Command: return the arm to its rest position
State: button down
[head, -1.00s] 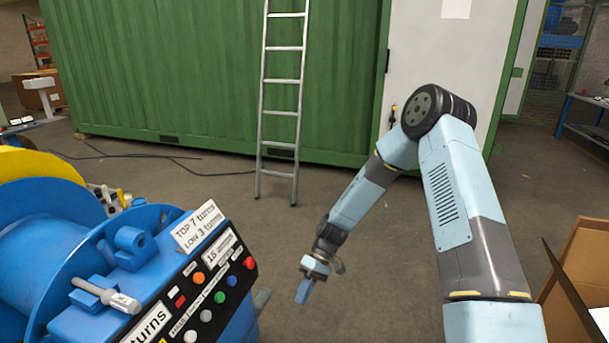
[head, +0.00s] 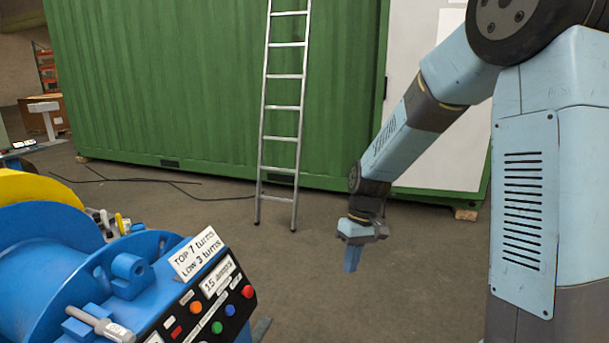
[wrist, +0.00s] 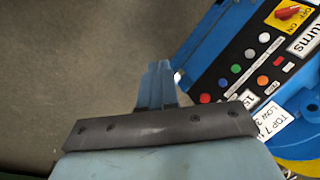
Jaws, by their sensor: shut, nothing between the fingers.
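My gripper (head: 351,258) hangs at the end of my light blue arm, right of centre in the head view. Its blue fingers point down above the bare floor and are shut with nothing between them. In the wrist view the closed fingers (wrist: 157,85) show above the dark wrist plate, with floor behind them. The gripper is to the right of the blue winding machine (head: 125,275) and apart from it. My arm is bent, with its elbow at the upper right of the head view.
The machine's black control panel (head: 205,305) has several coloured buttons and also shows in the wrist view (wrist: 245,65). A ladder (head: 283,110) leans on a green container (head: 180,80). A black cable (head: 150,182) lies on the floor. Open floor (head: 300,270) lies between machine and arm.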

jog(key=s+d+r+m+t+h, duration=0.1)
jog(key=s+d+r+m+t, duration=0.2)
jog(key=s+d+r, duration=0.3)
jog(key=s+d+r+m+t+h, duration=0.1)
jog(key=s+d+r+t, duration=0.3)
jog(key=s+r, duration=1)
jog(key=shift+d+m+t, duration=0.3)
jog(key=shift+d+m, duration=0.6)
jog(key=shift+d, duration=0.1)
jog(key=shift+s, duration=0.1)
